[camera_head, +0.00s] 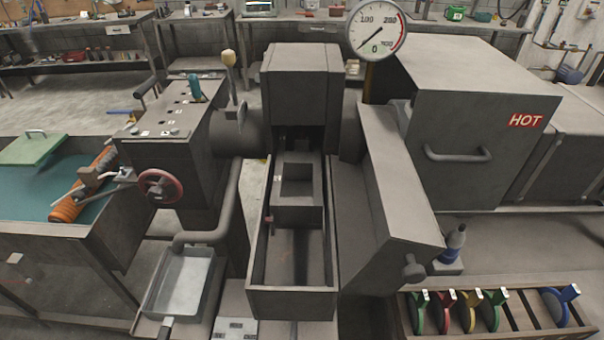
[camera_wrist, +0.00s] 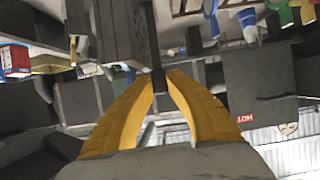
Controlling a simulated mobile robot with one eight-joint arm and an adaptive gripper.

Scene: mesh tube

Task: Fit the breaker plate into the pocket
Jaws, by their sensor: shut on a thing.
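My gripper (camera_wrist: 158,86) shows in the wrist view as two yellow fingers that converge on a small dark piece (camera_wrist: 158,78). A dark panel with small dots (camera_wrist: 145,38) lies just beyond the fingertips. I cannot tell whether the piece joins this panel or is part of the breaker plate. In the head view, a square recess (camera_head: 298,181) sits in the grey block inside the central trough. It looks like the pocket, and no plate shows in it. My gripper is not visible in the head view.
The trough walls (camera_head: 258,255) flank the recess, with a slanted grey housing (camera_head: 390,200) on the right. A box marked HOT (camera_head: 470,120) stands behind it. A rack (camera_head: 408,322) of coloured discs is at lower right. A metal tray (camera_head: 183,283) lies left.

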